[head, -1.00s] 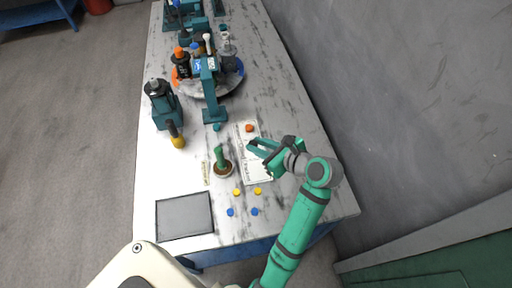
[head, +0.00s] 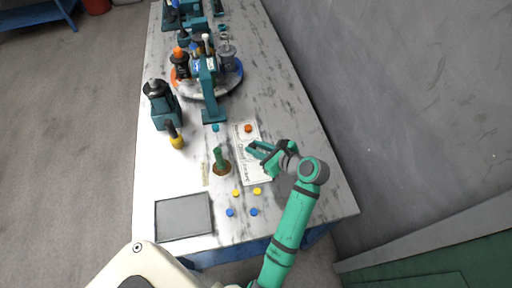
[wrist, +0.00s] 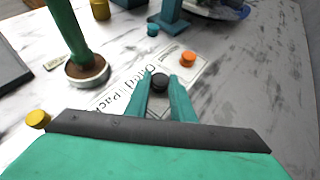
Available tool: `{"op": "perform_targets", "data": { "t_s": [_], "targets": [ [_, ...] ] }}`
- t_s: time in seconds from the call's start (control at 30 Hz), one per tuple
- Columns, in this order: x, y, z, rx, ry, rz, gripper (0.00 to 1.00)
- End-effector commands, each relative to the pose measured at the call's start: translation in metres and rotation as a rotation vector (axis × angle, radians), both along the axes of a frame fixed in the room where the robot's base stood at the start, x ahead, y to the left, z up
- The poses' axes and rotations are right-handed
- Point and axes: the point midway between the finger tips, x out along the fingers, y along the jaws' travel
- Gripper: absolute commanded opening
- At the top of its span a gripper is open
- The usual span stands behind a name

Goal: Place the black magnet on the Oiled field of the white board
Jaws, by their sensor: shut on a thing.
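My green gripper (wrist: 160,86) is shut on the black magnet (wrist: 160,79), which sits between its fingertips in the wrist view. The white board (head: 262,178) lies on the table under my gripper, with printed words and fields. In the wrist view, the word "Oiled" shows on the board (wrist: 122,98) just left of the fingers, with more print below it. I cannot tell whether the magnet touches the board. In the head view my gripper (head: 251,150) hides part of the board, and the magnet cannot be made out.
An orange magnet (wrist: 188,58) lies on the board's far part. Yellow (head: 257,191) and blue (head: 230,212) magnets lie in front, near a grey tray (head: 184,240). A teal magnet (wrist: 152,29) lies beyond the board.

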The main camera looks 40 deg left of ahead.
Motion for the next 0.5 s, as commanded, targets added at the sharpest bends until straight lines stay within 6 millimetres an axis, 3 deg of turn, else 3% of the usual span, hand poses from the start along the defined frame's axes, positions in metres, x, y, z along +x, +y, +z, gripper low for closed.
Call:
{"op": "perform_targets", "data": {
  "t_s": [0.1,0.13,0.2,0.5],
  "targets": [
    [-0.0002,0.0,-0.0025,0.0,0.001,0.0,0.01],
    [-0.0001,0.0,-0.0024,0.0,0.0,0.0,0.26],
    [-0.0001,0.0,-0.0021,0.0,0.0,0.0,0.4],
    [0.0,0.0,-0.0011,0.0,0.0,0.0,0.4]
  ]
}}
